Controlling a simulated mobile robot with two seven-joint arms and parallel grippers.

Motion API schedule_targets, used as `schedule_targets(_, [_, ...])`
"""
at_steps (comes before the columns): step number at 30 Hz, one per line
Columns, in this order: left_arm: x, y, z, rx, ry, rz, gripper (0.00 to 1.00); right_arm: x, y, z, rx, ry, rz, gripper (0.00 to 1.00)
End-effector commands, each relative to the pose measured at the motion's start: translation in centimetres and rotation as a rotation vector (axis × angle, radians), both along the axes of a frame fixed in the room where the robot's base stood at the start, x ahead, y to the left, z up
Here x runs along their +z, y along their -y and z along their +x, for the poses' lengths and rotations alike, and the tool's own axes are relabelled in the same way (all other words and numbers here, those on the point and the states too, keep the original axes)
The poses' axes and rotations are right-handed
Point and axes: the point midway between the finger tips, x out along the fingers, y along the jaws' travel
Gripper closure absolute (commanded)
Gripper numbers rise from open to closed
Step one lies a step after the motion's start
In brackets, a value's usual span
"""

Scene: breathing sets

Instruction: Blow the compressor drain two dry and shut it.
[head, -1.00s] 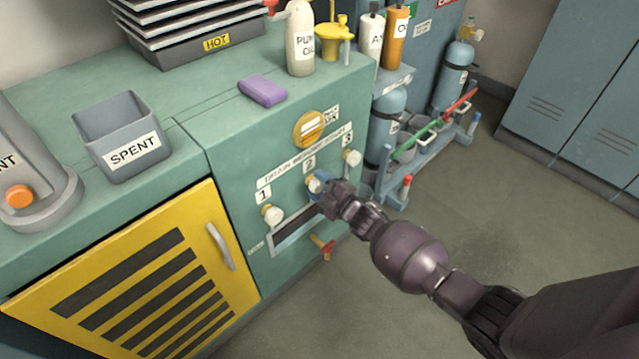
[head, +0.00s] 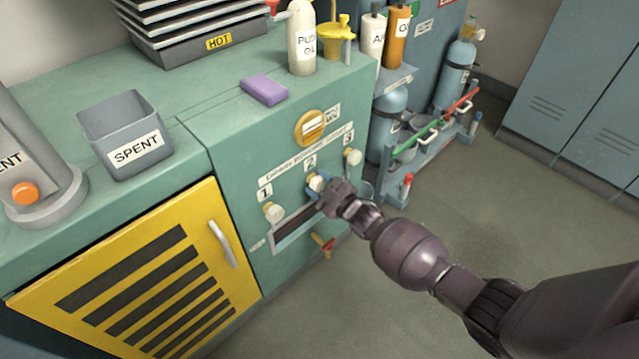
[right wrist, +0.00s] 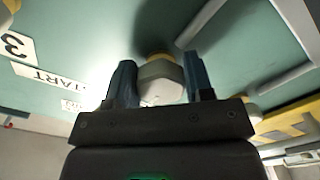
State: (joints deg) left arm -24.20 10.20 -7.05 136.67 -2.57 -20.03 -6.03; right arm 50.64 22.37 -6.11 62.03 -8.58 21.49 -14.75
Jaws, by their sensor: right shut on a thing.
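The compressor's green front panel carries three pale drain knobs in a row, numbered 1, 2 and 3. My right gripper (head: 323,187) is at drain knob two (head: 313,181), under the label 2, with its fingers around the knob. In the right wrist view the knob (right wrist: 161,82) sits between the two blue fingers of my right gripper (right wrist: 160,85), with a yellow collar behind it. Drain knob one (head: 273,212) and drain knob three (head: 352,157) stand free on either side. My left gripper is not in view. Whether the drain is open or wet cannot be seen.
A yellow louvred door (head: 140,285) is at the left. A purple block (head: 263,90) and the SPENT bin (head: 128,140) stand on top. Floor at right is clear.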

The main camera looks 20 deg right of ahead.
Motion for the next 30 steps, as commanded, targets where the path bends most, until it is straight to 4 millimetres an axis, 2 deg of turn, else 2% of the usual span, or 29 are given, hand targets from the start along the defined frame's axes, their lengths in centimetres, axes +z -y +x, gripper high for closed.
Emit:
schedule_targets(4, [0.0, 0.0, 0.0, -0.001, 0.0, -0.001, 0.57, -0.1, 0.0, -0.1, -0.001, -0.003, 0.002, 0.76])
schedule_targets(5, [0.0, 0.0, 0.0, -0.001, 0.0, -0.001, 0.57, -0.1, 0.0, -0.1, -0.001, -0.003, 0.002, 0.48])
schedule_targets(9, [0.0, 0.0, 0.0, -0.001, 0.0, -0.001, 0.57, -0.1, 0.0, -0.1, -0.001, -0.003, 0.001, 0.27])
schedule_targets(20, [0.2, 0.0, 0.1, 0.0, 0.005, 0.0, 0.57, 0.0, 0.2, -0.4, -0.001, -0.001, 0.0, 0.27])
schedule_targets(26, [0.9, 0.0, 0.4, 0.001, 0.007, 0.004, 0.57, 0.4, 1.0, -2.4, -0.002, 0.003, -0.001, 0.27])
schedule_targets(30, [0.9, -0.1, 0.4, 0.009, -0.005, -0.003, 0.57, 0.5, 1.8, -4.6, -0.002, 0.003, -0.001, 0.27])
